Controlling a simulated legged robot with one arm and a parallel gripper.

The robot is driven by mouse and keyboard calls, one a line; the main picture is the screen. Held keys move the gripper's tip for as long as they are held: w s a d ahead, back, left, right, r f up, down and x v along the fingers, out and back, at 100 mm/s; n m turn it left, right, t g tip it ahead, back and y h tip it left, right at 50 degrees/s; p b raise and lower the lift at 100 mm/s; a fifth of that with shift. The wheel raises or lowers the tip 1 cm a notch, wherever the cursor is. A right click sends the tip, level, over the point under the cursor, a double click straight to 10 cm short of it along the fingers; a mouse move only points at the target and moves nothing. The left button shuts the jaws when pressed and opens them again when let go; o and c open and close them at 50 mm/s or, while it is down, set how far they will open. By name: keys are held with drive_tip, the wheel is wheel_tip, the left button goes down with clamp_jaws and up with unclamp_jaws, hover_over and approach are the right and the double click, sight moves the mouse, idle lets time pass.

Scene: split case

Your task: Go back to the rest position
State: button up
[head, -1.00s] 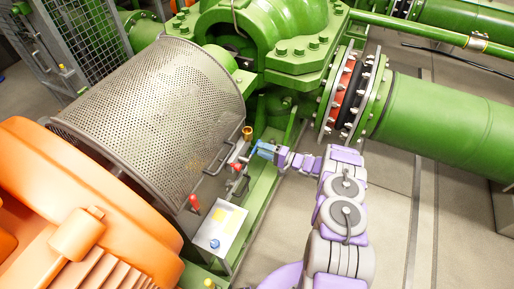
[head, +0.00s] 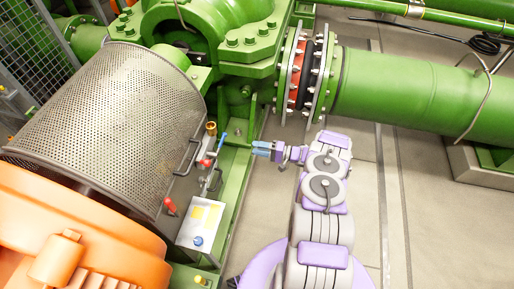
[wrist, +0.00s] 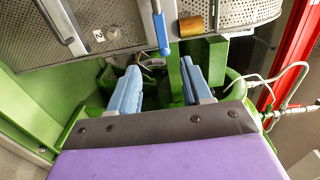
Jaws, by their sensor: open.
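My gripper (head: 262,149) is at the end of my purple and grey arm, near the picture's middle in the head view. In the wrist view my gripper (wrist: 160,88) shows its two blue fingers spread apart, with nothing between them. A blue-handled lever (head: 222,142) is left of the gripper and apart from it. The blue handle (wrist: 162,34) hangs beyond the fingertips in the wrist view. A brass fitting (wrist: 191,26) is beside it.
A perforated metal guard (head: 110,110) and an orange motor (head: 70,230) fill the left. A box with a yellow label (head: 203,220) and red-handled valves stand beside the green frame. A large green pipe (head: 420,95) runs right. Bare floor (head: 400,200) lies right of my arm.

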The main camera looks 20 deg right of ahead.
idle(0.3)
